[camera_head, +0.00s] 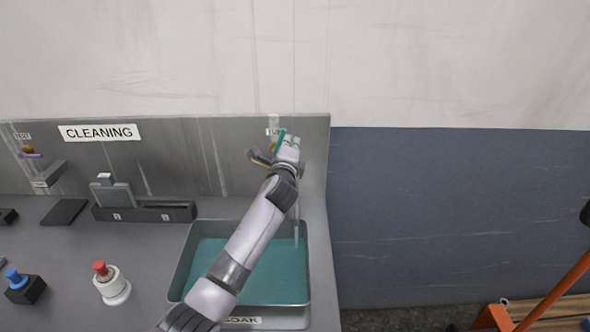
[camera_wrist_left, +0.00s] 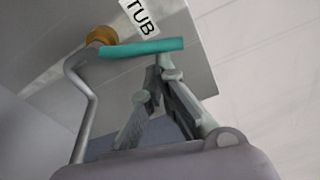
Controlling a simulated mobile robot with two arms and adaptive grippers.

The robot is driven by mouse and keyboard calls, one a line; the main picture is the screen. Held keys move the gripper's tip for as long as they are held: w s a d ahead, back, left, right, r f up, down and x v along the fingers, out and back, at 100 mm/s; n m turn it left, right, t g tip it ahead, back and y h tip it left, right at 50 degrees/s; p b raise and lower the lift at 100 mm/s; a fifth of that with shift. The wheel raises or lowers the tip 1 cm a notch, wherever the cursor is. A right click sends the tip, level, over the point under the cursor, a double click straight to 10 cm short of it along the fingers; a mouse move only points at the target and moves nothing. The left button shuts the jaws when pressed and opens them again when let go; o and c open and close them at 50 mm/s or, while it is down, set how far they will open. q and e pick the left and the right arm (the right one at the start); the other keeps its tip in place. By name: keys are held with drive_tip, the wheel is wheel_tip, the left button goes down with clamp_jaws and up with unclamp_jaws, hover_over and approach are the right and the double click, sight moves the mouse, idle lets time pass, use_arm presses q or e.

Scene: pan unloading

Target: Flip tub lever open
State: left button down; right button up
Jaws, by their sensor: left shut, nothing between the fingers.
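The teal tub lever (camera_head: 281,137) is at the back panel, above the right end of the sink. In the left wrist view the lever (camera_wrist_left: 150,47) is a straight teal bar joined to a brass valve (camera_wrist_left: 101,35), under a TUB label (camera_wrist_left: 140,17). A grey spout (camera_wrist_left: 84,100) bends down from the valve. My left gripper (camera_head: 288,148) is at the lever. In the wrist view its fingertips (camera_wrist_left: 160,68) are closed together, empty, just below the bar near its free end. I cannot tell whether they touch it. My right gripper is not in view.
A metal tub (camera_head: 190,262) with teal contents lies below my left arm. A red-topped white bottle (camera_head: 112,284), a blue-topped black block (camera_head: 24,286) and a dark holder (camera_head: 145,211) stand to the left. Another valve (camera_head: 32,155) is far left. An orange frame (camera_head: 555,290) is lower right.

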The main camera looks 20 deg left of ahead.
use_arm(q)
drive_tip(key=shift+s+a+r+n+b, duration=0.15)
drive_tip(key=shift+a+r+n+b, duration=0.2)
drive_tip(key=shift+n, duration=0.5)
drive_tip(key=shift+s+a+r+n+b, duration=0.1)
drive_tip(key=shift+a+r+n, duration=0.1)
drive_tip(key=shift+a+n, duration=0.45)
drive_tip(key=shift+d+n, duration=0.15)
drive_tip(key=shift+n, duration=0.15)
